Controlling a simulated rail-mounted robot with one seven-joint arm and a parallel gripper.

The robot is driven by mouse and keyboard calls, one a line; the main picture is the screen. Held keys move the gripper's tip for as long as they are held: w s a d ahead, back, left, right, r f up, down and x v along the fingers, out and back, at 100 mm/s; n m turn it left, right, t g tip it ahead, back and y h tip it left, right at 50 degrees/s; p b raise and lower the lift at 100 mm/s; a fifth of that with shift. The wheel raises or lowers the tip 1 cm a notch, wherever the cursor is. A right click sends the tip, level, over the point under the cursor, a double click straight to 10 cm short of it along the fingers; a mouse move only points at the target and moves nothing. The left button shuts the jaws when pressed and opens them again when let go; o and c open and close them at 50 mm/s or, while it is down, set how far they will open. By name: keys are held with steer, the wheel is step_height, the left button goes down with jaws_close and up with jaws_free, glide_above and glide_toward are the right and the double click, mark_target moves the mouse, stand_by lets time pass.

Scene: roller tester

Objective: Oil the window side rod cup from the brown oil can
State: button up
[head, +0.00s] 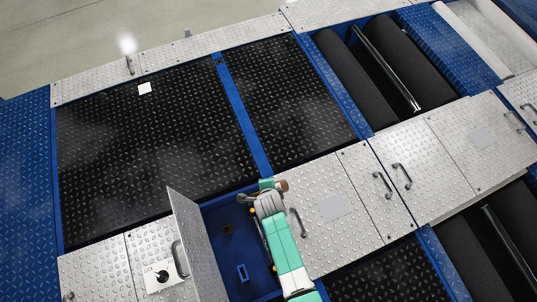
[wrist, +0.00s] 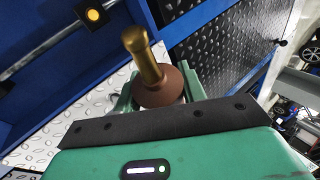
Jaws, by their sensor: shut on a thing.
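My gripper (head: 271,186) is shut on the brown oil can (wrist: 160,88), seen close in the wrist view with its brass spout (wrist: 143,55) pointing away from the gripper. In the head view a small brown part of the can (head: 284,186) shows at the gripper's tip, by the top right edge of the open blue pit (head: 212,218). In the wrist view a grey rod (wrist: 45,44) runs along a blue wall and carries a yellow round fitting (wrist: 93,15). The spout is apart from this fitting. I cannot tell whether it is the window side rod cup.
A raised tread-plate lid (head: 193,240) with a handle stands at the pit's left. A blue bracket (head: 242,272) lies inside the pit. Black tread plates (head: 150,150) lie beyond it. Silver covers (head: 330,195) with handles lie right, and dark rollers (head: 395,60) at upper right.

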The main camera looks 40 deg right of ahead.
steer(key=shift+y, duration=0.6)
steer(key=shift+r+m+t+y+p, duration=0.2)
steer(key=shift+m+t+y+p, duration=0.15)
steer(key=shift+y, duration=0.25)
steer(key=shift+d+f+m+t+y+b, duration=0.1)
steer(key=shift+m+t+y+b, duration=0.45)
steer(key=shift+y, duration=0.65)
steer(key=shift+a+r+y, duration=0.2)
steer(key=shift+a+y, duration=0.05)
steer(key=shift+y, duration=0.15)
